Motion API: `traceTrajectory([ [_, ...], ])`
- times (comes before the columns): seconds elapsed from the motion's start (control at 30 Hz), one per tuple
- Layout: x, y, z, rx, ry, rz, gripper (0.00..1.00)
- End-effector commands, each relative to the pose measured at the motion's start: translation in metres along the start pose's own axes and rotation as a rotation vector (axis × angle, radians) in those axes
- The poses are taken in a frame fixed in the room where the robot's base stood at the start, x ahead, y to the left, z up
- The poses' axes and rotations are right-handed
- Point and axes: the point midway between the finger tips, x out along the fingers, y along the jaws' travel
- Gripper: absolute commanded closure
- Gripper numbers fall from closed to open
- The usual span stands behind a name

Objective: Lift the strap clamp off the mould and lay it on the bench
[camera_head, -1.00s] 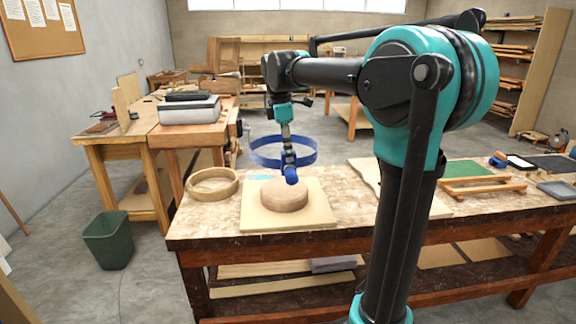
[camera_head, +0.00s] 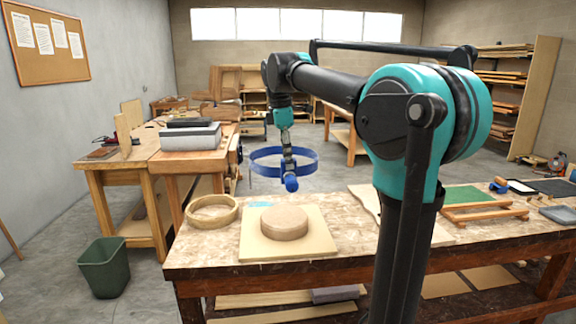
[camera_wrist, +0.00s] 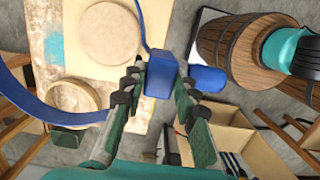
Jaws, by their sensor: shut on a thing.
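The strap clamp is a blue band loop (camera_head: 256,168) with a blue handle (camera_head: 291,184). It hangs in the air above the round wooden mould (camera_head: 284,223), with a clear gap in the head view. The mould sits on a pale square board (camera_head: 262,246) on the bench (camera_head: 350,212). My gripper (camera_head: 288,163) is shut on the clamp's blue buckle block (camera_wrist: 160,74). In the wrist view the fingers (camera_wrist: 158,88) sit either side of that block. The band (camera_wrist: 14,86) runs off to the left, and the mould (camera_wrist: 112,32) lies bare below.
A wooden ring (camera_head: 212,211) lies on the bench left of the board. A pale sheet (camera_head: 364,197), a wooden frame (camera_head: 484,212) and a green mat (camera_head: 470,194) lie to the right. A second bench (camera_head: 180,150) stands behind at left. A bin (camera_head: 104,267) is on the floor.

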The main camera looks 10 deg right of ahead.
Motion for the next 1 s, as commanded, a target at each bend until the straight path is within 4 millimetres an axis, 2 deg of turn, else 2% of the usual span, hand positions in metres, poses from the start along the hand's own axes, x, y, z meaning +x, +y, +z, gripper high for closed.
traceTrajectory([
  [0.4, -0.026, 0.000, 0.003, 0.000, 0.000, 0.000, 0.97],
  [1.0, -0.031, 0.000, 0.004, 0.000, 0.000, 0.000, 0.97],
])
